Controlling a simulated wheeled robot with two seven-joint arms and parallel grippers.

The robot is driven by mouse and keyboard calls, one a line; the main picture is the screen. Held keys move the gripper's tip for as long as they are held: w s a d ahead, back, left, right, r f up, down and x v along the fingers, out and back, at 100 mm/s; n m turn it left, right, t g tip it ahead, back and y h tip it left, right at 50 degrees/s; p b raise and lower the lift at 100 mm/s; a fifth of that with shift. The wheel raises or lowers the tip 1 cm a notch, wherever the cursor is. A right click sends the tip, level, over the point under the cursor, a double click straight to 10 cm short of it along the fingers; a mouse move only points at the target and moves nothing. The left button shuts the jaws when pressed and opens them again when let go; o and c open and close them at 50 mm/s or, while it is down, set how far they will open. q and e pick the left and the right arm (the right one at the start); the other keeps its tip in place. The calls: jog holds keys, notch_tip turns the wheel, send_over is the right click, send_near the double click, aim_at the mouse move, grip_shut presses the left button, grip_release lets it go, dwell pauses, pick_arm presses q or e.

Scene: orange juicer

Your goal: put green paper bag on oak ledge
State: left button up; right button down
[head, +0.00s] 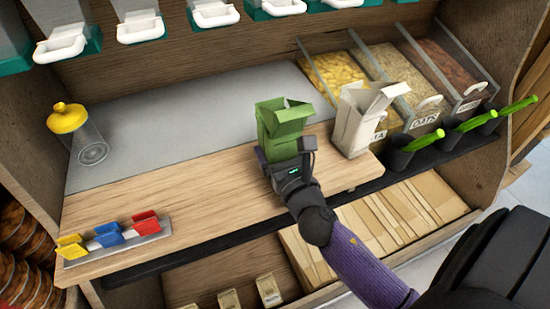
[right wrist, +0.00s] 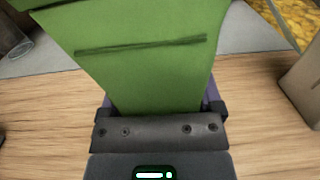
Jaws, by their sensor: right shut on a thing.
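The green paper bag (head: 282,120) is upright with an open, folded top, in my right gripper (head: 282,162) over the oak ledge (head: 190,205). In the right wrist view the bag (right wrist: 150,60) rises between the fingers of the gripper (right wrist: 165,112), which is shut on its lower part. The wooden surface of the ledge (right wrist: 50,110) shows on both sides below it. I cannot tell whether the bag's base touches the ledge. My left gripper is not in view.
A white paper bag (head: 355,122) stands close to the right. Bins of dry food (head: 335,75) and black cups with green-handled scoops (head: 400,155) lie further right. A yellow-lidded jar (head: 85,135) and coloured clips (head: 110,235) are at the left. The ledge's middle left is clear.

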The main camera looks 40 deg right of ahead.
jog(key=shift+f, duration=0.5)
jog(key=shift+c, duration=0.4)
grip_release()
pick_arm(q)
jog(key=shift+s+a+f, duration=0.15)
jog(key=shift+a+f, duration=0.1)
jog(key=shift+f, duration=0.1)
pick_arm(e)
jog(key=shift+o, duration=0.4)
jog(key=shift+s+r, duration=0.15)
jog(key=shift+r, duration=0.05)
jog(key=v, duration=0.5)
jog(key=shift+f, duration=0.2)
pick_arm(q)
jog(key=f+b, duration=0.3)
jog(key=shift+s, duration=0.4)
pick_arm(e)
jog(key=v, duration=0.6)
jog(key=shift+s+r, duration=0.15)
jog(key=shift+s, duration=0.2)
